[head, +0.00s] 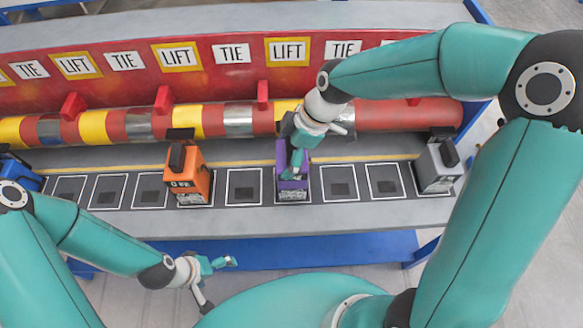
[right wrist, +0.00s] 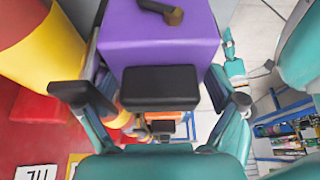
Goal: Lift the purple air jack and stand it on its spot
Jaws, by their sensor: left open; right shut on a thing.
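The purple air jack (head: 293,184) is upright at a white-outlined square in the row on the grey ledge, right of centre. Whether its base touches the ledge I cannot tell. My right gripper (head: 297,150) comes down on it from above and is shut on its upper part. In the right wrist view the purple body (right wrist: 160,45) fills the top, with a black block between my right gripper's fingers (right wrist: 157,97). My left gripper (head: 215,277) is open and empty, in front of the ledge.
An orange jack (head: 189,182) stands left of the purple one, and a grey jack (head: 436,168) at the right end. A blue jack (head: 18,170) is at the far left. Several outlined squares (head: 244,187) are empty. A striped tube (head: 240,120) runs behind, below a red sign wall (head: 205,77).

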